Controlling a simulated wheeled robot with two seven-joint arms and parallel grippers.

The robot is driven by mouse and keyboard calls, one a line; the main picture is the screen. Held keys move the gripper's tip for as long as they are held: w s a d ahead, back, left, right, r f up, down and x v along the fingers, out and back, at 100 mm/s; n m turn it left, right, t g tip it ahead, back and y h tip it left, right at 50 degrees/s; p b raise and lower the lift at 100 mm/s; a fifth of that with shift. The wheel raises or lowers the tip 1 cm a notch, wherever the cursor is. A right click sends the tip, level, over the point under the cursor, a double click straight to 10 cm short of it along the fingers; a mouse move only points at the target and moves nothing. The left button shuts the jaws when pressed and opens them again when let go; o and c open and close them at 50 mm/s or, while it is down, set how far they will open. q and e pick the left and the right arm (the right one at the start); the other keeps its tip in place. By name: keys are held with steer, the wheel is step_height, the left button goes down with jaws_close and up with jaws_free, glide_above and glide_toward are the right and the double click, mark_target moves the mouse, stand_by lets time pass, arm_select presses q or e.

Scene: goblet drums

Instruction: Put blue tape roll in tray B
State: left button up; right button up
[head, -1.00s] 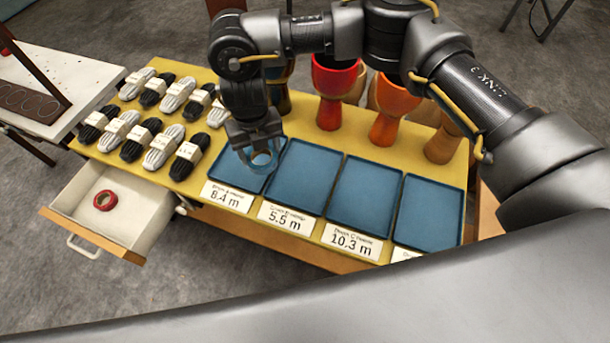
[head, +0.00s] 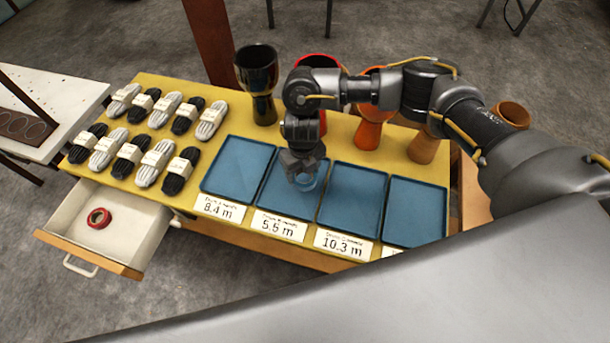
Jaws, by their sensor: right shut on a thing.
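My right gripper (head: 303,178) is shut on the blue tape roll (head: 306,183), pointing down over the second blue tray from the left. This is tray B (head: 275,206), with a card reading 5.5 m (head: 278,225) in front of it. The roll is low over the tray's right part; I cannot tell whether it touches the tray floor. The gripper partly hides the roll and the tray's upper right part. My left gripper is not in view.
Tray A (head: 240,165) is at left; tray C (head: 352,197) and a fourth tray (head: 416,212) are at right. Goblet drums (head: 257,82) stand behind. Rope bundles (head: 155,160) lie at left. An open drawer (head: 140,222) holds a red tape roll (head: 99,218).

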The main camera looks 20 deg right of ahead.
steer(key=shift+d+f, duration=0.2)
steer(key=shift+f, duration=0.75)
steer(key=shift+d+f, duration=0.15)
steer(key=shift+f, duration=0.8)
steer(key=shift+f, duration=0.15)
steer(key=o, duration=1)
steer(key=shift+r, duration=0.35)
step_height(320, 180, up, 12)
steer(key=shift+f, duration=0.15)
